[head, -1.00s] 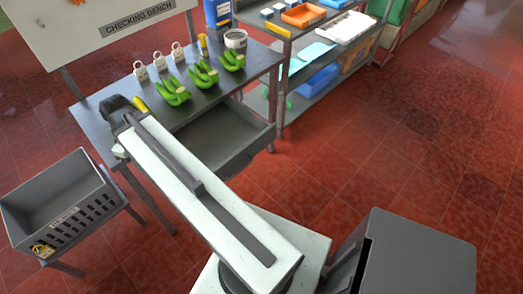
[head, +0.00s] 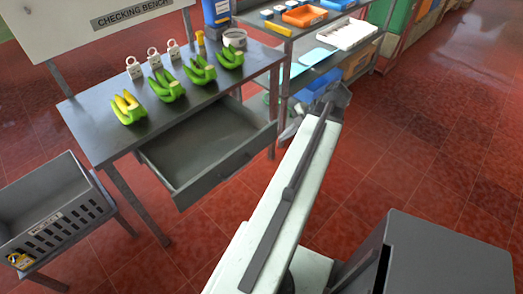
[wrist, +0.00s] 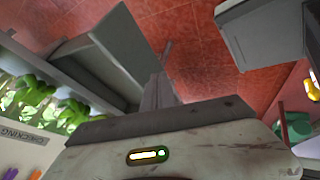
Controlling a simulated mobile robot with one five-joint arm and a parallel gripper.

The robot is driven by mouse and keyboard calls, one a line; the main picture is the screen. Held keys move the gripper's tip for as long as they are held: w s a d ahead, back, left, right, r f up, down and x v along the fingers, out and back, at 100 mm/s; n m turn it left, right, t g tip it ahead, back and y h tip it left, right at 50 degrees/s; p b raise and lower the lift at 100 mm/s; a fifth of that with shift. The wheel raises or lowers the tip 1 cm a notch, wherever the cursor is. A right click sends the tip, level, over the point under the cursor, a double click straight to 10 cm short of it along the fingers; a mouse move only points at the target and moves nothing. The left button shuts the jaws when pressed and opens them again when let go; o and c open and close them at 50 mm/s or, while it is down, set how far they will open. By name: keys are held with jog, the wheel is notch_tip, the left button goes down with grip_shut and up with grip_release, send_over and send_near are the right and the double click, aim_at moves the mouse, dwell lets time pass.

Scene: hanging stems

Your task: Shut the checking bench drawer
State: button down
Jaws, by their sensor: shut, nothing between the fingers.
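The checking bench (head: 92,122) is a dark grey table with a "CHECKING BENCH" sign (head: 130,14) behind it. Its drawer (head: 229,167) is pulled well out at the front, and its inside looks empty. It also shows in the wrist view (wrist: 128,42), on the left. My gripper (head: 288,133) is beyond the drawer front's right end in the head view, partly hidden by my arm. In the wrist view my gripper's fingers (wrist: 160,88) are together and empty, close to the drawer panel; I cannot tell whether they touch it.
Several green banana bunches (head: 201,70), white tags (head: 154,58) and a pot (head: 235,39) stand on the bench. A shelf rack (head: 300,45) stands right of the bench. A grey crate (head: 60,215) on a stand is at left.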

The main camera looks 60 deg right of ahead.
jog(key=b, duration=0.8)
send_near(256, 149)
jog(key=shift+x, duration=2.75)
